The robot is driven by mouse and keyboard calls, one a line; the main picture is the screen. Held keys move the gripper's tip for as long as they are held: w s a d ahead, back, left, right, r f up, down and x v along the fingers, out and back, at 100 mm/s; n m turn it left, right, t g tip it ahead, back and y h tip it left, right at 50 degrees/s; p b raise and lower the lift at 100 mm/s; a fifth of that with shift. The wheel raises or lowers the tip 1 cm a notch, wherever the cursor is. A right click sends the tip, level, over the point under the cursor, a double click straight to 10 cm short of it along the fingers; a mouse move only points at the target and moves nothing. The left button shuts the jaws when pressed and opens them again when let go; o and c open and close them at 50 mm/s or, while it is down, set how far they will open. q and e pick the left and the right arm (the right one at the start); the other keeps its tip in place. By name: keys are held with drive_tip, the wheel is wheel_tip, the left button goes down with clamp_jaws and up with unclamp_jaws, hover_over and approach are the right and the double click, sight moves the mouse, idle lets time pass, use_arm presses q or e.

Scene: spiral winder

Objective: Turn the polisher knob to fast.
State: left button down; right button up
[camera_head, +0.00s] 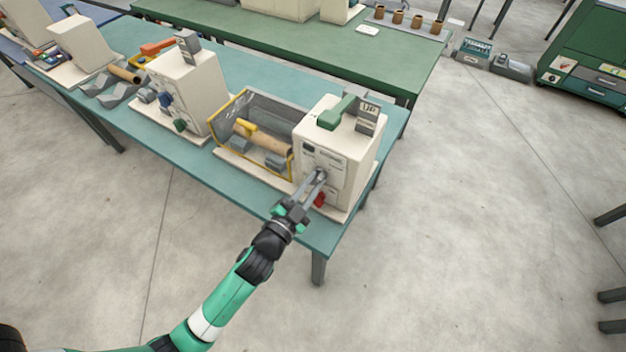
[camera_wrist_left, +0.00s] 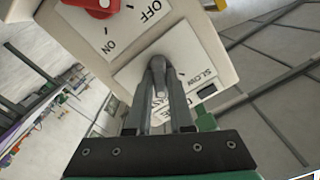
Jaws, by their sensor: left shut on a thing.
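The polisher (camera_head: 362,150) is a cream box at the near right end of the teal bench, with a labelled front panel. My left gripper (camera_head: 317,180) reaches up to that panel, its fingers closed on the small grey knob (camera_head: 321,172). In the left wrist view the left gripper (camera_wrist_left: 157,68) pinches the knob on a white plate. The word SLOW (camera_wrist_left: 203,78) shows upside down to the right of the fingers; other lettering is partly hidden by the fingers. The knob's exact pointing direction is hidden. My right gripper is not in view.
A red switch (camera_head: 319,200) sits low on the panel; the left wrist view shows it with ON and OFF marks. A yellow-framed guard (camera_head: 237,105) adjoins the polisher at left. The floor in front is clear.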

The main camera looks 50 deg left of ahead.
use_arm(q)
drive_tip(key=shift+m, duration=0.7)
drive_tip(key=c, duration=0.8)
unclamp_jaws()
drive_tip(key=shift+s, duration=0.15)
drive_tip(key=b+v, duration=0.2)
drive_tip(key=v, duration=0.9)
drive_tip(key=shift+s, duration=0.2)
drive_tip(key=shift+w+d, duration=0.1)
